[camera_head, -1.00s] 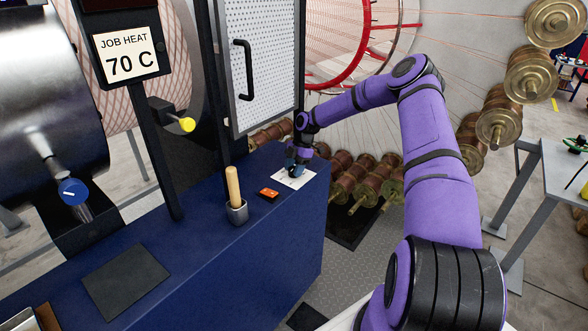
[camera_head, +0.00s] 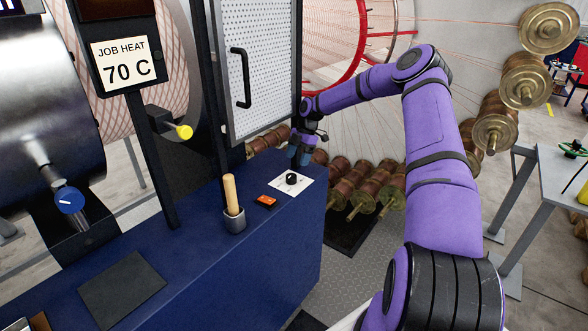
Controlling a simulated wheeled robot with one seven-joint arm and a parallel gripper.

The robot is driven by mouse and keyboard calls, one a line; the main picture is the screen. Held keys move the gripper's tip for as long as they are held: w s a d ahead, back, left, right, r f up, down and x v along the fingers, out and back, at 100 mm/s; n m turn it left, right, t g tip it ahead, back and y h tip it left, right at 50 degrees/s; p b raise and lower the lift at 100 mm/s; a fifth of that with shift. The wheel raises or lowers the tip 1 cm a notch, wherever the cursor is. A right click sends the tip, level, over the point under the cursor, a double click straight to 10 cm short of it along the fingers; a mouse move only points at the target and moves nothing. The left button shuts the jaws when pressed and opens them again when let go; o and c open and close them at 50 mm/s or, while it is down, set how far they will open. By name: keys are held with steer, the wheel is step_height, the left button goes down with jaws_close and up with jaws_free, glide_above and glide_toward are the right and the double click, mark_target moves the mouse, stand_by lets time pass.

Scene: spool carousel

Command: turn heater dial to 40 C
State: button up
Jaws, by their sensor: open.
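The heater dial (camera_head: 291,179) is a small black knob on a white plate (camera_head: 305,187) at the far right end of the blue cabinet top. The plate's marks are too small to read. A sign (camera_head: 122,63) reads JOB HEAT 70 C. My gripper (camera_head: 301,160) is open and empty, pointing down just behind the dial and a little to its right. It looks apart from the knob; its fingertips are small and dark in this view.
Left of the dial on the blue cabinet (camera_head: 200,262) are an orange rocker switch (camera_head: 266,201) and a wooden-handled lever (camera_head: 231,194) in a metal cup. A perforated guard door (camera_head: 262,65) stands behind. Spools (camera_head: 365,185) lie beyond the cabinet's right edge.

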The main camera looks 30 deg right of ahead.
steer(key=v, duration=0.3)
stand_by(0.4)
